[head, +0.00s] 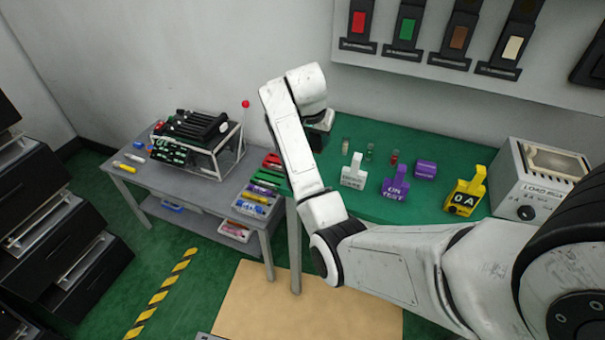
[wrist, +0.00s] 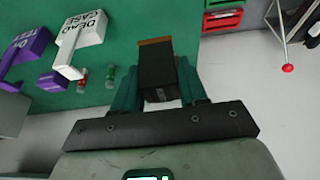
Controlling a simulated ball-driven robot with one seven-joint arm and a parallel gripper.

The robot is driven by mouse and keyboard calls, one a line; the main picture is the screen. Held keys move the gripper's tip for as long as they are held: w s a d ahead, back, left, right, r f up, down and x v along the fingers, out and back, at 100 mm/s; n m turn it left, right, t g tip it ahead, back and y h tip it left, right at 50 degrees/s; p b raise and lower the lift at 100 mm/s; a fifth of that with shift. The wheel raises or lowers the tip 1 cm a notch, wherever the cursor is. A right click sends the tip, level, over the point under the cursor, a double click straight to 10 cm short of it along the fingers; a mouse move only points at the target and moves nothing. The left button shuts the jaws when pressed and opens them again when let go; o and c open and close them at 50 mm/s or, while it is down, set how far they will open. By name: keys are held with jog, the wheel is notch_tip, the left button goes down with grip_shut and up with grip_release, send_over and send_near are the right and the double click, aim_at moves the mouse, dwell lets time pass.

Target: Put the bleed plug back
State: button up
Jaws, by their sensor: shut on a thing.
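My gripper (wrist: 158,76) is shut on a dark block (wrist: 156,66) with a brown far edge, held between its two green fingers in the wrist view. I cannot tell from its look whether this block is the bleed plug. In the head view my gripper (head: 320,128) is at the left end of the green bench top (head: 440,135), mostly hidden behind my arm. Several small vial-like pieces (head: 370,152) stand on the bench to its right; a red one (wrist: 82,78) and a green one (wrist: 108,78) show in the wrist view.
White (head: 353,172), purple (head: 395,186) and yellow (head: 466,193) tags stand along the bench, with a grey load bank box (head: 535,175) at right. A wall panel (head: 450,60) carries dark fixtures. A grey side table (head: 195,160) holds a rack (head: 195,135) and colored bins.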

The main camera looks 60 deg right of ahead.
notch_tip(320, 180, down, 6)
jog(key=shift+w+f+p, duration=0.1)
jog(key=shift+w+p, duration=0.05)
jog(key=shift+p, duration=0.3)
jog(key=shift+f, duration=1.95)
jog(key=shift+f, duration=0.2)
jog(key=o, duration=1.2)
jog(key=shift+r, duration=0.1)
jog(key=shift+c, duration=0.2)
